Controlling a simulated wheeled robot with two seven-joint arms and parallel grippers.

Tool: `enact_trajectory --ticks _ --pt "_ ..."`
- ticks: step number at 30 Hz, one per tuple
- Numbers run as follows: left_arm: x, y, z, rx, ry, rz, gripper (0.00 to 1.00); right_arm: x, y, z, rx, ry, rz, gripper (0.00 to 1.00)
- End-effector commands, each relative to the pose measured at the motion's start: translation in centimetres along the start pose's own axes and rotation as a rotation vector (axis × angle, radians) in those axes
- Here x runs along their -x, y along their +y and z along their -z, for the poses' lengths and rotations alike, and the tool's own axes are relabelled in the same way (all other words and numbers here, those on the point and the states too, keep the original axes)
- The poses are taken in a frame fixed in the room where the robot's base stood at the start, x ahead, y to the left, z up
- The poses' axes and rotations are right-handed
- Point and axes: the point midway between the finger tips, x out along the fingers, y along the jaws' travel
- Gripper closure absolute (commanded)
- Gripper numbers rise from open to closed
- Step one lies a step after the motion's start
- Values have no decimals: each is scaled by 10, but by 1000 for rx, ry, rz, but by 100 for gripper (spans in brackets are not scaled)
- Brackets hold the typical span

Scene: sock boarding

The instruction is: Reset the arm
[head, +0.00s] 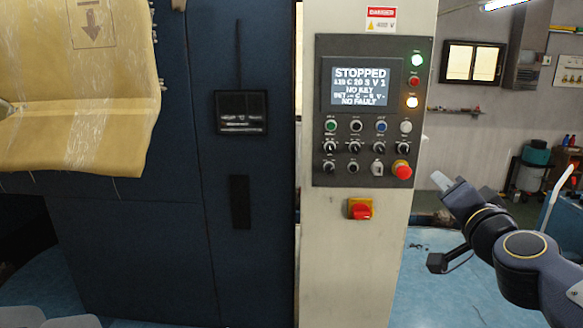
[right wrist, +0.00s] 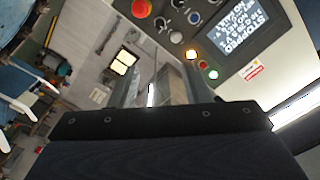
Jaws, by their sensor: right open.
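My right arm comes in from the right in the head view, with my right gripper (head: 441,181) raised beside the control cabinet's right edge. In the right wrist view the fingers of my right gripper (right wrist: 153,88) stand apart with nothing between them. The control panel (head: 371,112) has a screen (head: 360,86) reading "STOPPED", "NO KEY" and "NO FAULT". The gripper is apart from the panel, right of and a little below its red emergency button (head: 401,170). My left gripper is not in view.
Blue floor (head: 440,280) shows right of the cabinet. A teal-topped machine (head: 535,155) stands farther back.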

Motion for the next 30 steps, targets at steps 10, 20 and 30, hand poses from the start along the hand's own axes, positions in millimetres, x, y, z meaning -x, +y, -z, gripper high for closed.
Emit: enact_trajectory --ticks 10,20,30 --pt "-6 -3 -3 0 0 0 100 33 9 -46 81 -165 42 57" --pt "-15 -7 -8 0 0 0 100 96 45 -123 191 -448 40 57" --pt "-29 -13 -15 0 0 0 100 227 145 -239 324 -931 -124 57"
